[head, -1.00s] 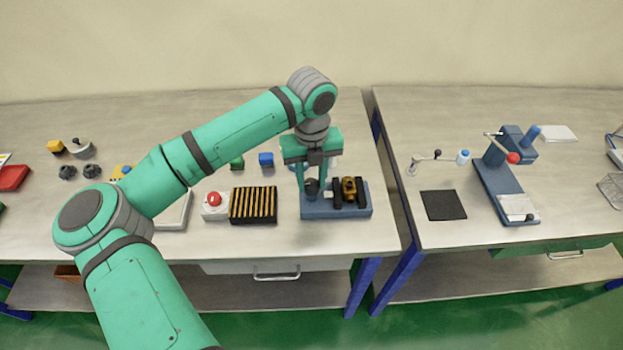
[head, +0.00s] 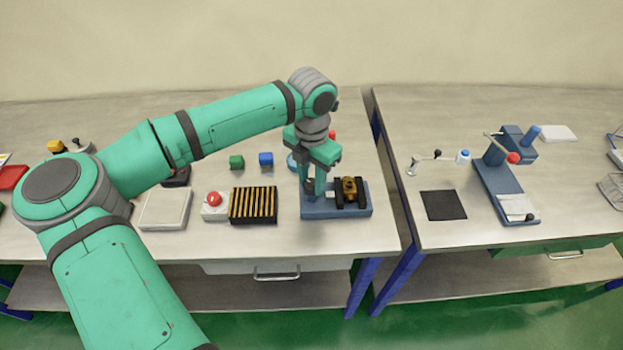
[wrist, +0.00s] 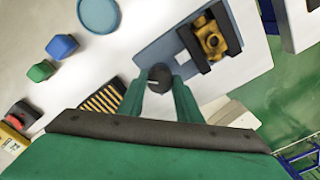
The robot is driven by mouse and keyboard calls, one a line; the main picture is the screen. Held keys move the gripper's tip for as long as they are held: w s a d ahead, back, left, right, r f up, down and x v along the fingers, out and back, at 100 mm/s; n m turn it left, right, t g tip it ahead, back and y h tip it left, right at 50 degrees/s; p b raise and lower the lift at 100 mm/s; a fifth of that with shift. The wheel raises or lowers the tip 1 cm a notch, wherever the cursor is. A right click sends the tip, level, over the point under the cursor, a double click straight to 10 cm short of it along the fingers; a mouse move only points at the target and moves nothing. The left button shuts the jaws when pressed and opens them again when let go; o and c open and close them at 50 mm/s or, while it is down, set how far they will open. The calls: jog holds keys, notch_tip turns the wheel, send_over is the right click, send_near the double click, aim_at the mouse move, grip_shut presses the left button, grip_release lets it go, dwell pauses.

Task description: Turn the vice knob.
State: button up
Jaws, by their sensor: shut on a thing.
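The vice is a blue base (head: 336,211) with dark jaws around a yellow-brown part (head: 349,189), near the front right corner of the left table. In the wrist view the vice base (wrist: 165,48) and the yellow part (wrist: 209,42) lie above my gripper. The dark round vice knob (wrist: 160,77) sits between my fingers at the left end of the vice. My gripper (wrist: 159,86) is shut on the knob, pointing down. In the head view my gripper (head: 314,186) hides most of the knob.
A black-and-yellow striped block (head: 253,205) and a red button box (head: 214,205) stand left of the vice. Green (head: 236,162) and blue (head: 266,159) blocks lie behind. A gap separates this table from the right table, which holds a blue lever device (head: 505,190).

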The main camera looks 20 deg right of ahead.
aim_at(311, 183)
jog(key=m, duration=0.5)
jog(key=shift+m, duration=0.3)
jog(key=m, duration=0.5)
dwell(0.4)
jog(key=o, duration=1)
jog(key=shift+o, duration=0.2)
notch_tip(311, 183, up, 11)
